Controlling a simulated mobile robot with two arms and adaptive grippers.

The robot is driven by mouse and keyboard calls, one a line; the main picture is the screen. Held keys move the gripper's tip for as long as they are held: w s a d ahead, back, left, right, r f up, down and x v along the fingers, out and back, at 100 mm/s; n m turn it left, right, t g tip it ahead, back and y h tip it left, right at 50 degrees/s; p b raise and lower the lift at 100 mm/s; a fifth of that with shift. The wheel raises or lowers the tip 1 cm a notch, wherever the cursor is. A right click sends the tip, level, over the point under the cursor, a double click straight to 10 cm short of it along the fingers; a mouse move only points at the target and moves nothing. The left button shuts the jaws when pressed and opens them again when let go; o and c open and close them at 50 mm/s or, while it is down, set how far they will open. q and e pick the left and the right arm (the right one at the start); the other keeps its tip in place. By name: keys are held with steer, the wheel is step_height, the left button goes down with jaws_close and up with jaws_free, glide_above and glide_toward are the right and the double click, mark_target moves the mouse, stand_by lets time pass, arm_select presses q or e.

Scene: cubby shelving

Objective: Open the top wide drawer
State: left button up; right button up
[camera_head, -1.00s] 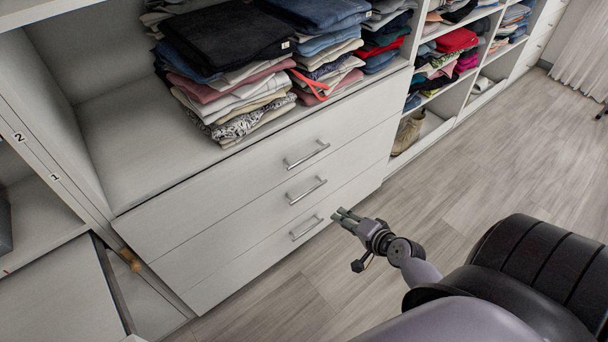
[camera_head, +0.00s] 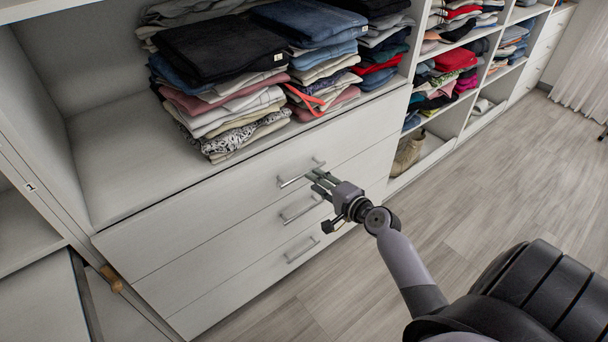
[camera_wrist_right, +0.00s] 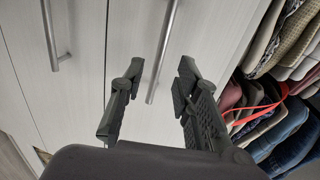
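The top wide drawer (camera_head: 200,204) is the upper of three white fronts below the folded clothes, and it is closed. Its silver bar handle (camera_head: 288,182) is partly covered at its right end by my right gripper (camera_head: 316,182). In the right wrist view the handle (camera_wrist_right: 162,55) runs between the two spread fingers of the gripper (camera_wrist_right: 158,75), with a gap on both sides. The fingers are open and not closed on it. I cannot tell whether the bar is fully within the fingers' depth. My left gripper is not in view.
Two more drawers with handles (camera_head: 300,211) lie directly below. Stacked folded clothes (camera_head: 225,60) sit on the shelf above. Open cubbies with clothes (camera_head: 455,65) continue to the right. The wooden floor (camera_head: 490,180) in front is clear.

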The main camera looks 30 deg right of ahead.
mark_target(304, 173)
steer(key=shift+b+x, duration=0.45)
steer(key=shift+x, duration=2.8)
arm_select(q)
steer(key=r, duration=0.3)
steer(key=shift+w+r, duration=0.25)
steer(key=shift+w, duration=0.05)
arm_select(e)
steer(key=shift+c, duration=0.6)
jaws_close()
